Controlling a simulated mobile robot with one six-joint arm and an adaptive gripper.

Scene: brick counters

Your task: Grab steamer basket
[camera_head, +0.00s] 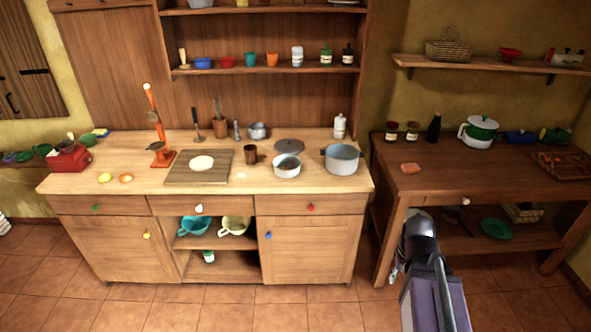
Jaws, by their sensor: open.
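A woven wicker basket (448,49) sits on the wall shelf at the upper right. It is the only woven basket I can make out on that shelf, and I cannot tell for sure that it is the steamer basket. My arm rises from the bottom edge in front of the right-hand table. My gripper (397,268) shows only in small part at the left of the arm's dark end, low and well below the shelf. It is open, and I see nothing held in it. The arm hides most of it.
The wall shelf (480,64) also bears a red bowl (510,53). Below it, the dark table (440,182) holds a lidded white pot (478,132), jars and a dark bottle (434,127). The left counter (110,150) carries pots and a board. Tiled floor is clear in front.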

